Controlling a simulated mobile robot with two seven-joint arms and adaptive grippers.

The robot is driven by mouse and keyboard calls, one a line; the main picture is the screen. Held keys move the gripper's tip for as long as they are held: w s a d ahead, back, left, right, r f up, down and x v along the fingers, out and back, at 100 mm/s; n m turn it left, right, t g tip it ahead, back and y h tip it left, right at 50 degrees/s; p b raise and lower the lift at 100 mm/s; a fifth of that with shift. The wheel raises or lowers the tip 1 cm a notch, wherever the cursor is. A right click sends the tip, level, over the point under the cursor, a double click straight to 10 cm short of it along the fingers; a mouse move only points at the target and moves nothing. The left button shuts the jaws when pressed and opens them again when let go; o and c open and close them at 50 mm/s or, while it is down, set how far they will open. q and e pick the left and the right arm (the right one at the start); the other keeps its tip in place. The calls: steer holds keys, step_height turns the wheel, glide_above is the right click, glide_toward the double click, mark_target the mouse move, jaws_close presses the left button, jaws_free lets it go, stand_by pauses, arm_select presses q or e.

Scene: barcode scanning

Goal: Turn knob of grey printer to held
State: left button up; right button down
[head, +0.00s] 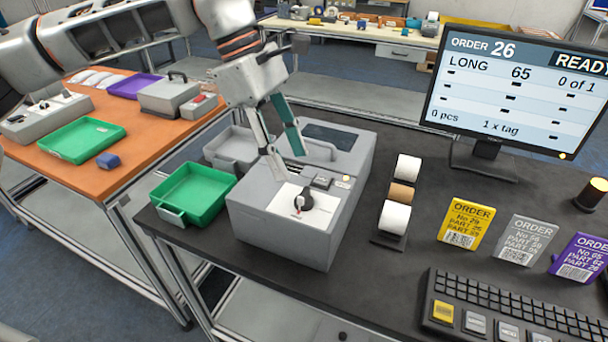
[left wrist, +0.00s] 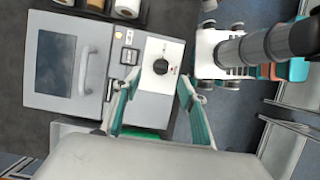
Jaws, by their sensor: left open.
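The grey printer (head: 278,238) stands on the dark table. Its black knob (head: 304,200) sits on a white dial plate on the top front, with a small red mark beside it. In the left wrist view the knob (left wrist: 161,66) is just beyond the fingertips. My left gripper (head: 285,164) is open and empty, pointing down above the printer, behind and a little left of the knob, apart from it. In the left wrist view the two teal-padded fingers (left wrist: 157,85) are spread either side of the knob's line. The labels around the knob are too small to read. My right gripper is not in view.
A green tray (head: 194,212) and a grey tray (head: 231,150) stand left of the printer. Label rolls (head: 394,217) stand close on its right. A monitor (head: 516,84), order cards (head: 527,241) and a keyboard (head: 512,318) are further right. An orange table (head: 131,153) is at left.

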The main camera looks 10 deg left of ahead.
mark_target(304, 192)
arm_select(q)
steer(key=x, duration=0.6)
steer(key=shift+s+d+f, duration=0.2)
steer(key=shift+s+f, duration=0.1)
steer(key=c, duration=1.1)
